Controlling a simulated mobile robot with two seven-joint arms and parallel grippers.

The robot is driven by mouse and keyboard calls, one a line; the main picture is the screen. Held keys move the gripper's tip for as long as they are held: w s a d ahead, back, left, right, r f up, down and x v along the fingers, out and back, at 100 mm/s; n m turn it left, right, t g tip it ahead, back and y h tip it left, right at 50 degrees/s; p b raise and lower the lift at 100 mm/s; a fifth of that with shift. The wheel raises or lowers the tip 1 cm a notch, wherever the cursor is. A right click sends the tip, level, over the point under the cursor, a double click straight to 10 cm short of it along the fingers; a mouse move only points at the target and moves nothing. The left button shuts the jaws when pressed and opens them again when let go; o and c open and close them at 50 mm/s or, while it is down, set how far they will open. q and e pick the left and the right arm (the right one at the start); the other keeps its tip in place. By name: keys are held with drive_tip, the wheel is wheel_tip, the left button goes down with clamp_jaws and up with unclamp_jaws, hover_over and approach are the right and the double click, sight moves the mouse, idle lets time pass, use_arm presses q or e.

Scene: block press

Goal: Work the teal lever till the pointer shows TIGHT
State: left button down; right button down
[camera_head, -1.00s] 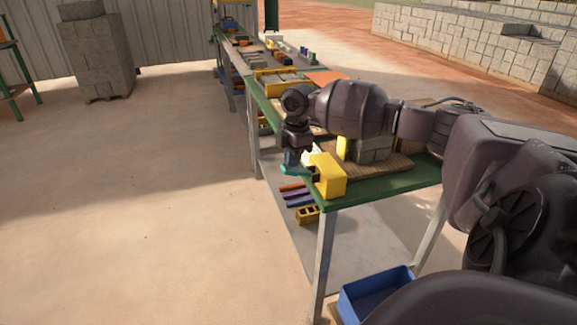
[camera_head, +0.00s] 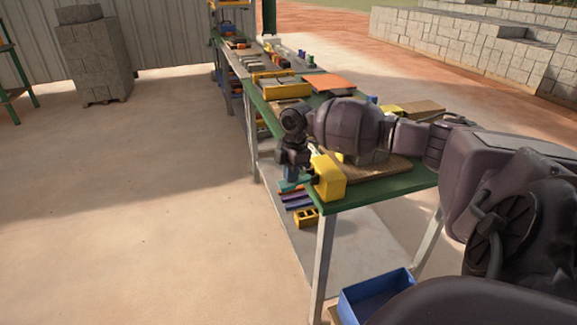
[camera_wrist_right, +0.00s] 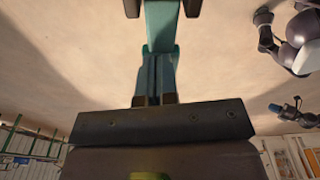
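The teal lever (camera_head: 290,186) sticks out to the left of a yellow block-shaped housing (camera_head: 329,177) at the near end of the green bench. It also shows at the top of the right wrist view (camera_wrist_right: 161,28). My right gripper (camera_head: 291,178) reaches down onto the lever, its fingers close together around it; the exact contact is partly hidden. The pointer and any TIGHT mark cannot be made out. What looks like my left gripper (camera_wrist_right: 293,106) is small at the right of the right wrist view, its fingers unclear.
The green bench (camera_head: 390,186) runs away toward the back, with a wooden board, an orange panel (camera_head: 330,82) and yellow items on it. A blue bin (camera_head: 376,294) stands below. Coloured bars and a yellow block (camera_head: 306,218) lie on the lower shelf. Floor at left is clear.

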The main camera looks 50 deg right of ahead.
sight(301, 177)
drive_tip(key=shift+s+d+f, duration=0.1)
drive_tip(key=shift+s+f, duration=0.05)
drive_tip(key=shift+f, duration=0.1)
drive_tip(key=d, duration=0.1)
drive_tip(key=s+d+r+p, duration=0.1)
drive_tip(key=shift+d+r, duration=0.1)
drive_tip(key=shift+d, duration=0.4)
wheel_tip(301, 177, up, 11)
drive_tip(key=p, duration=0.2)
drive_tip(key=shift+d, duration=0.45)
drive_tip(key=shift+s, duration=0.1)
